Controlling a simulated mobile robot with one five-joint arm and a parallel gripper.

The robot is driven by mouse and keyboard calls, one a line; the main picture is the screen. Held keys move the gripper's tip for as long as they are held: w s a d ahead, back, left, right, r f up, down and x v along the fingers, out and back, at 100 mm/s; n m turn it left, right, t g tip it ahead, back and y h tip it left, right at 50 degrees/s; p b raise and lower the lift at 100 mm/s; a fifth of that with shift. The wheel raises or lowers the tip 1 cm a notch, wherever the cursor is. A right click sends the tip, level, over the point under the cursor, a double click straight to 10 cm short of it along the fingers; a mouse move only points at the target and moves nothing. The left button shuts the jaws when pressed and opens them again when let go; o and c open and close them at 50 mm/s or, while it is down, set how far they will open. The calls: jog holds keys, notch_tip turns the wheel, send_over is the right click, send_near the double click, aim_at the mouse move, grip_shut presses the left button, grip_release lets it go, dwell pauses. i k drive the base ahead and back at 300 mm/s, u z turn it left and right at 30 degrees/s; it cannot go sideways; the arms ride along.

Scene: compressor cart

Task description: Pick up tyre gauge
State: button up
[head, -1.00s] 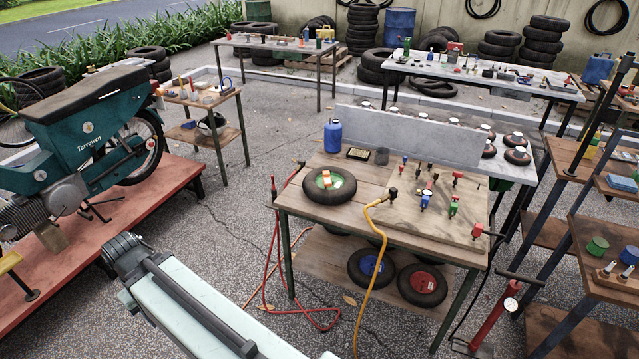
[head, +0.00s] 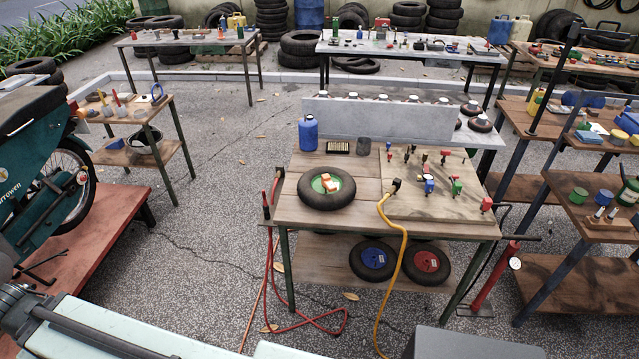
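I cannot make out for sure which thing is the tyre gauge. Several small coloured fittings stand on a wooden board (head: 400,206) on the cart's top (head: 310,222). Among them are a blue one (head: 429,184), a green one (head: 457,188) and a red one (head: 486,204) at the board's right end. They are too small to tell apart by kind. A yellow hose (head: 402,245) ends in a black fitting (head: 397,184) at the board's left edge. My gripper is not in view; only part of my arm shows at the lower left.
A small tyre (head: 312,194) with orange blocks lies left of the board. A blue canister (head: 308,134) and a grey cup (head: 363,146) stand behind. Red hoses (head: 270,270) hang at the cart's left. A red floor pump (head: 490,285) stands right. Paving left of the cart is mostly open.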

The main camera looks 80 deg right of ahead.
aim_at(327, 184)
jog(key=z, duration=0.55)
jog(key=i, duration=1.1)
jog(key=z, duration=0.8)
jog(key=k, duration=0.8)
jog(key=z, duration=0.2)
jog(key=i, duration=0.9)
jog(key=u, duration=0.05)
